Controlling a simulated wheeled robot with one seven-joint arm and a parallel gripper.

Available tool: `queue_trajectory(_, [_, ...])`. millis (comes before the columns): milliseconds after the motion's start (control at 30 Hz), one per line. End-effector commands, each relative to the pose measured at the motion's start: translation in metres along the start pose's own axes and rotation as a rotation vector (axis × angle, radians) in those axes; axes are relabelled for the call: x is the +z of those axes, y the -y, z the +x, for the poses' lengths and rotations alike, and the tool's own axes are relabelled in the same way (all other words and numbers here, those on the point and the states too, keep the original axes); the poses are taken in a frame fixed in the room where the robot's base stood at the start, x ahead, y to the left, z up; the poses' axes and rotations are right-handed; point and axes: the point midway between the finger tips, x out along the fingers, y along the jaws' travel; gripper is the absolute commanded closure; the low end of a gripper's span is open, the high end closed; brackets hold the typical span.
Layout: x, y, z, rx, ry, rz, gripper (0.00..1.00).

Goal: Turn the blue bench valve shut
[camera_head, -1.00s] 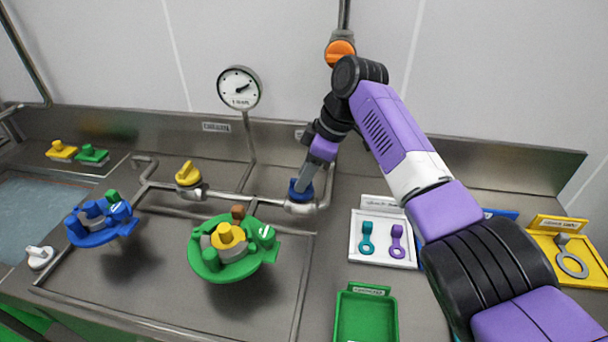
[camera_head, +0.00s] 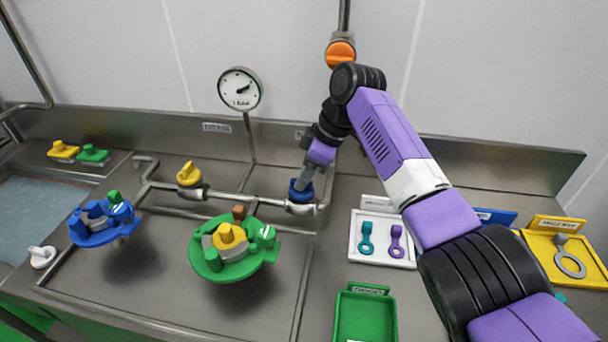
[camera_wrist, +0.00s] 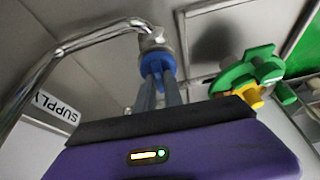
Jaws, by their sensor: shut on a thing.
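The blue bench valve (camera_head: 301,195) sits on the pipe on the bench, right of the yellow valve. It also shows in the wrist view (camera_wrist: 157,63), with its blue knob between my fingers. My gripper (camera_head: 303,184) reaches down onto the knob from above and is shut on it. The fingers hide part of the knob in both views, and its exact handle angle is hard to tell.
A yellow valve (camera_head: 189,174) stands on the same pipe. A gauge (camera_head: 240,88) rises behind. Green (camera_head: 215,266) and blue (camera_head: 84,236) round assemblies are at the left. A white tray (camera_head: 375,256) with two keys and a green bin (camera_head: 366,318) lie right.

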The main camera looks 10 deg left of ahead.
Motion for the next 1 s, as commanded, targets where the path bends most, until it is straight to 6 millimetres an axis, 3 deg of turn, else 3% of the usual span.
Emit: queue_trajectory(1000, [-0.0052, 0.0061, -0.0027, 0.335, 0.000, 0.809, 1.00])
